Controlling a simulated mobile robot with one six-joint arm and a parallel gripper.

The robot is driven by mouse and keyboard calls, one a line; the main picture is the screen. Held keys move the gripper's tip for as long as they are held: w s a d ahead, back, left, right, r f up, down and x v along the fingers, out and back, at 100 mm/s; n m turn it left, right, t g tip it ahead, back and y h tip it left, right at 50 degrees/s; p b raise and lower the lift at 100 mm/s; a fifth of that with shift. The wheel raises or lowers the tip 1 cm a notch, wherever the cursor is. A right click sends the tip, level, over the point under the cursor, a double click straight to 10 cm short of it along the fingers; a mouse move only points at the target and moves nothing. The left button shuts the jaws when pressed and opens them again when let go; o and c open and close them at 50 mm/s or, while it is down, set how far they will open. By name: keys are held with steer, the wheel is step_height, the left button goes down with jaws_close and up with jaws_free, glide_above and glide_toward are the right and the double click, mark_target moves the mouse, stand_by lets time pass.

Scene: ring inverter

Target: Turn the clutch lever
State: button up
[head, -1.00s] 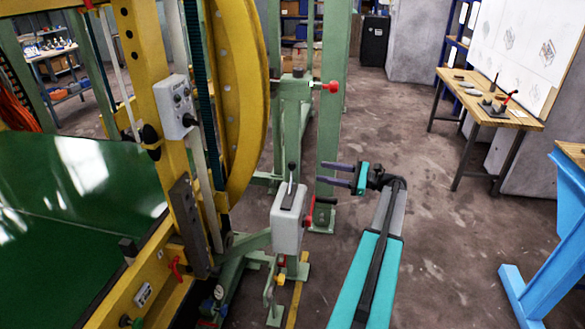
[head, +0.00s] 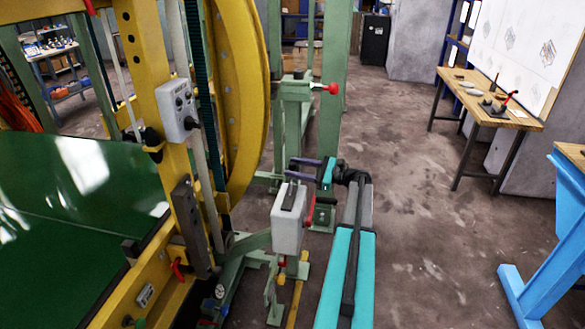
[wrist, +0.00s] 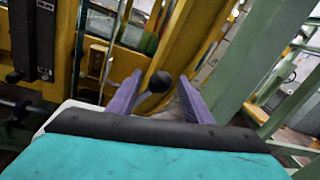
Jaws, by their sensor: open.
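A lever with a round black knob (wrist: 159,82) shows in the wrist view, its knob between the two purple fingers of my gripper (wrist: 159,78). The fingers are apart, with gaps beside the knob in the picture; I cannot tell how deep it sits between them. In the head view my gripper (head: 288,167) is open and points left over the top of a grey box (head: 288,230) on a green stand. The knob is hard to make out there among the fingers. A red lever (head: 309,207) is on the box's right side.
The yellow ring frame (head: 240,100) stands just left of the box, with a grey control box (head: 177,108) on its post. A green post (head: 330,110) with a red-knobbed handle (head: 332,88) stands behind my gripper. Open floor (head: 420,220) lies to the right.

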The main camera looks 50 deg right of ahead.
steer(key=shift+w+a, duration=0.25)
steer(key=shift+w, duration=0.25)
steer(key=shift+c, duration=0.5)
